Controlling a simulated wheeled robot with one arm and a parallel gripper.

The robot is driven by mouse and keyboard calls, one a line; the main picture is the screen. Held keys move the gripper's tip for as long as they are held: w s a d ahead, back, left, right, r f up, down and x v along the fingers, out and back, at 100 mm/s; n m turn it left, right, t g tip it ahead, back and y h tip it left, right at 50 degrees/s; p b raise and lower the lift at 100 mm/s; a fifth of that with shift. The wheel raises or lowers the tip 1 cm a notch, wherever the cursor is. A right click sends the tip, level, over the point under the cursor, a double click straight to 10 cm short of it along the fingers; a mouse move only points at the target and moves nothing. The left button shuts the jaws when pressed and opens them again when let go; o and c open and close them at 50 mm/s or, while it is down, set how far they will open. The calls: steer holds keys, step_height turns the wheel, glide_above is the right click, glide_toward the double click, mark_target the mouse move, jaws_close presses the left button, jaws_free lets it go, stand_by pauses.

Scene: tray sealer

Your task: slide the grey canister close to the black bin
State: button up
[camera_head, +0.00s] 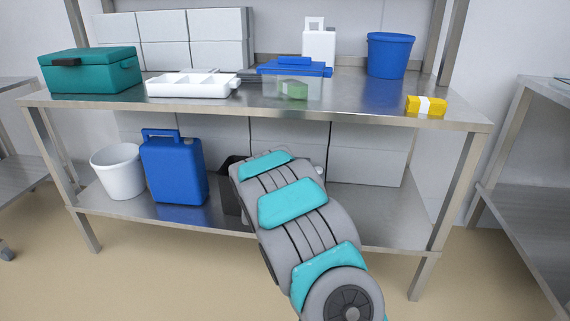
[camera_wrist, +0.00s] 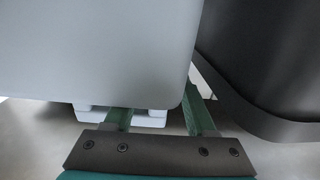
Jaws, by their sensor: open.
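The grey canister (camera_wrist: 95,50) fills the upper left of the wrist view, pale and very close. The black bin (camera_wrist: 275,60) stands at its right, with only a narrow wedge of space showing between them. My gripper (camera_wrist: 158,118) is open, its two green fingers reaching toward the canister's lower edge. The right finger lies near the gap by the bin; I cannot tell whether either finger touches the canister. In the head view the black bin (camera_head: 231,188) shows as a dark sliver on the lower shelf, left of my arm. My arm hides my gripper and most or all of the canister there.
A blue canister (camera_head: 174,172) and a white bucket (camera_head: 118,173) stand left on the lower shelf (camera_head: 385,215), whose right part is clear. The tabletop above holds a teal box (camera_head: 92,75), a white tray (camera_head: 190,90), a blue bucket (camera_head: 390,55) and a yellow pack (camera_head: 413,105).

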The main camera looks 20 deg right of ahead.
steer(key=shift+s+a+r, duration=0.15)
steer(key=shift+s+a, duration=0.1)
steer(key=shift+s, duration=0.2)
steer(key=v, duration=0.6)
steer(key=shift+s+a, duration=0.2)
steer(key=shift+s, duration=0.1)
